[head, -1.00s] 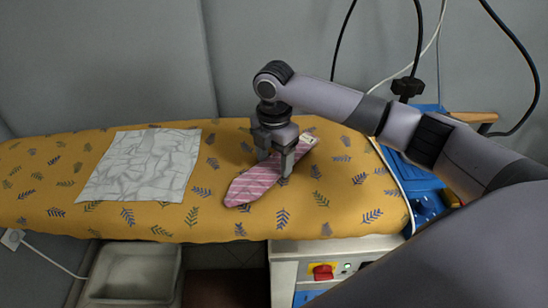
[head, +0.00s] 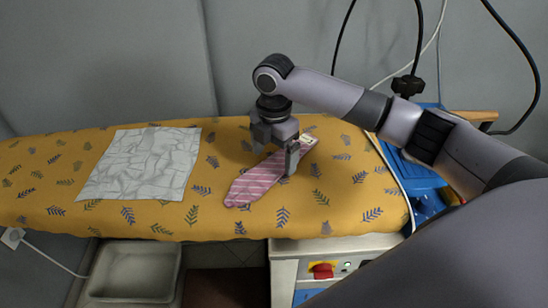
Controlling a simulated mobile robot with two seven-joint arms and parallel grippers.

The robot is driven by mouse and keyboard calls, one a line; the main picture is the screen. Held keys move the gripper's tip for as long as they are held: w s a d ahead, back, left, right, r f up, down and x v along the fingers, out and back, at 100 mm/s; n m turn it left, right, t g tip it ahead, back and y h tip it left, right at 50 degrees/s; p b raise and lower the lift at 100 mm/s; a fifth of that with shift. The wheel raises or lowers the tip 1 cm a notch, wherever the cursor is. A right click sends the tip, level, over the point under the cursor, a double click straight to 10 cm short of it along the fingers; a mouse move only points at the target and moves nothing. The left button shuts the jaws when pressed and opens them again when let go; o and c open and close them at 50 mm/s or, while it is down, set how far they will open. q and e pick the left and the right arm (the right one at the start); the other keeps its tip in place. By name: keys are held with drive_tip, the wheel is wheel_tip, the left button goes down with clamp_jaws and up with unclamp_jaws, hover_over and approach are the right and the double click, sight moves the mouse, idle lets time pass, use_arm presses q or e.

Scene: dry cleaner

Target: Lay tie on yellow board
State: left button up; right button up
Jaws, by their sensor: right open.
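The pink striped tie (head: 257,182) lies folded on the yellow leaf-patterned board (head: 240,222), slanting from lower left to upper right. A pale label shows at its upper right end. My right gripper (head: 275,158) is open just above the upper part of the tie, with its fingers pointing down. Its fingers hide a bit of the tie, and I cannot tell whether they touch it. My left gripper is not in view.
A white and grey patterned cloth (head: 140,165) lies flat on the board to the left. A blue tray-like part (head: 418,185) with cables is at the board's right end. Below are a pale bin (head: 135,270) and a white unit with a red switch (head: 323,271).

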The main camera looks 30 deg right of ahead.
sight(274, 166)
wheel_tip(274, 166, up, 11)
drive_tip(key=shift+f+b, duration=0.2)
drive_tip(key=shift+b, duration=0.1)
idle(0.5)
